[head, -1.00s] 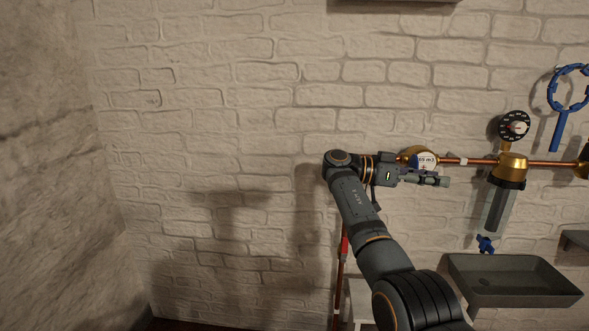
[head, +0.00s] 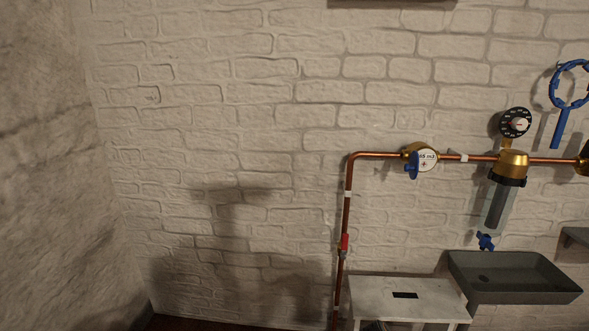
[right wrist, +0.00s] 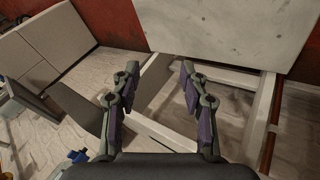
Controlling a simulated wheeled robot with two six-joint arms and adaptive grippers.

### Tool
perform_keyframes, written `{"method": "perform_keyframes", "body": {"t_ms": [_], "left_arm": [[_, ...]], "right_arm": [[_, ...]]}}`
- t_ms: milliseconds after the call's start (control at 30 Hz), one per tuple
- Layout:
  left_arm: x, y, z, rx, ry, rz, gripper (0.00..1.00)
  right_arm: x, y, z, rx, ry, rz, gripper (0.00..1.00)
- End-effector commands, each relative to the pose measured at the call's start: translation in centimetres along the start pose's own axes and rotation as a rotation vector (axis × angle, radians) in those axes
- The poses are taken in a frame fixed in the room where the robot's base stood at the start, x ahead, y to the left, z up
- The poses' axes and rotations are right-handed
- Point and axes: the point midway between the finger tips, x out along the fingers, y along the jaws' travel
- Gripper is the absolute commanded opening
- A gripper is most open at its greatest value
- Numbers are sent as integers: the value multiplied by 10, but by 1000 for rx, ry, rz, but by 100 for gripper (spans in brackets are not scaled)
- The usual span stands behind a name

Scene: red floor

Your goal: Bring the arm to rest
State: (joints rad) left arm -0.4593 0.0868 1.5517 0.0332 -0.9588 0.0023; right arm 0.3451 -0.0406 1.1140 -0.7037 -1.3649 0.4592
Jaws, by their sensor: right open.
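My right gripper (right wrist: 158,88) shows in the right wrist view with its two fingers apart and nothing between them. The pale stool or small table (right wrist: 215,28) lies beyond the fingertips in that view. No arm or gripper of mine shows in the head view. My left gripper is not in view.
A white stool (head: 410,300) and a grey sink (head: 515,278) stand below. The wall's left side is bare.

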Motion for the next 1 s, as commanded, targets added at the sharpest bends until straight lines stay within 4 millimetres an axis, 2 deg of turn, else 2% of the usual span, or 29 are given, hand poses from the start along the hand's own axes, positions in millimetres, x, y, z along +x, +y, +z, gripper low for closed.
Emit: {"method": "perform_keyframes", "body": {"t_ms": [33,100,233,400,600,633,700,833,1000], "left_arm": [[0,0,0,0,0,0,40],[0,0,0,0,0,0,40],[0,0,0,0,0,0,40],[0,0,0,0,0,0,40],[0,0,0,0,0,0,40],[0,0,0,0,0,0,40],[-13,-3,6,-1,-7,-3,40],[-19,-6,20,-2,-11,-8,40],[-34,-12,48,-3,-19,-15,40]], "right_arm": [[17,-7,32,-41,-23,-44,44],[34,-19,75,-97,-47,-123,44],[56,-34,154,-186,-79,-270,44],[61,-42,239,-258,-97,-429,44],[51,-40,316,-304,-104,-575,44],[48,-39,327,-308,-104,-595,44],[38,-30,325,-307,-102,-596,44],[36,-19,337,-307,-109,-588,44],[27,2,359,-308,-116,-578,44]]}}
